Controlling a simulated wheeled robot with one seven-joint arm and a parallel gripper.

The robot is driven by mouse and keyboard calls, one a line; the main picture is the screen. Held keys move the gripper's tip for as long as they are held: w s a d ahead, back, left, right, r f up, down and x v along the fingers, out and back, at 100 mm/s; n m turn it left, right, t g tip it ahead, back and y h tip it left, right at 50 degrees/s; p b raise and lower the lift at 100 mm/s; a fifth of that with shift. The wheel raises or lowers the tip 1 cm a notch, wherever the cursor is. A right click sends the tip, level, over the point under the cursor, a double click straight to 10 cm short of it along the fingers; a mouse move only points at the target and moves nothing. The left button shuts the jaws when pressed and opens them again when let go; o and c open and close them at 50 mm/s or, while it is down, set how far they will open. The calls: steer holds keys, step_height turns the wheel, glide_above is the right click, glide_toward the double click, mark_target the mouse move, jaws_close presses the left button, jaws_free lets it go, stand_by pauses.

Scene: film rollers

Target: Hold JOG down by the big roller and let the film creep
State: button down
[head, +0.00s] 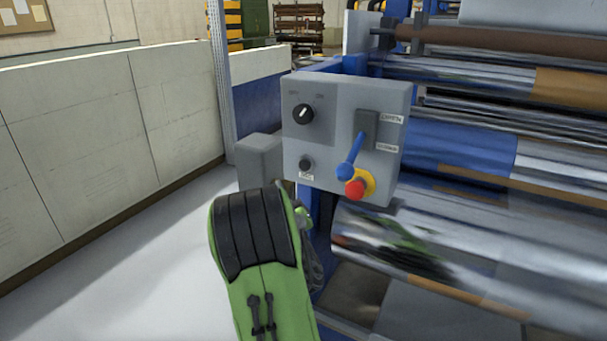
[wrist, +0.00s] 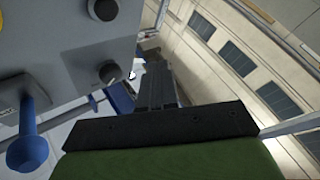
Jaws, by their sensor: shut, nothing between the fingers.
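The grey control panel (head: 330,135) faces me in the head view. Its small black button (head: 306,164), low on the left with a small label under it too blurred to read, looks like JOG; it also shows in the wrist view (wrist: 108,73). The big shiny roller (head: 440,255) lies to the lower right of the panel and reflects green. My gripper (wrist: 158,85) is shut and empty in the wrist view, beside the panel and to the right of the button, apparently apart from it. In the head view my green arm hides the gripper.
The panel also carries a black selector knob (head: 302,113), a blue-handled lever (head: 350,160) and a red stop button (head: 357,187) on yellow, close to JOG. A grey block (head: 260,162) stands left of the panel. The floor (head: 150,260) on the left is clear up to a pale wall.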

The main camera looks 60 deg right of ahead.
mark_target(304, 166)
steer(key=shift+r, duration=0.1)
steer(key=d+p, duration=0.8)
steer(key=shift+w+d, duration=0.4)
stand_by(1.6)
steer(key=shift+d+p, duration=0.4)
steer(key=shift+d, duration=0.05)
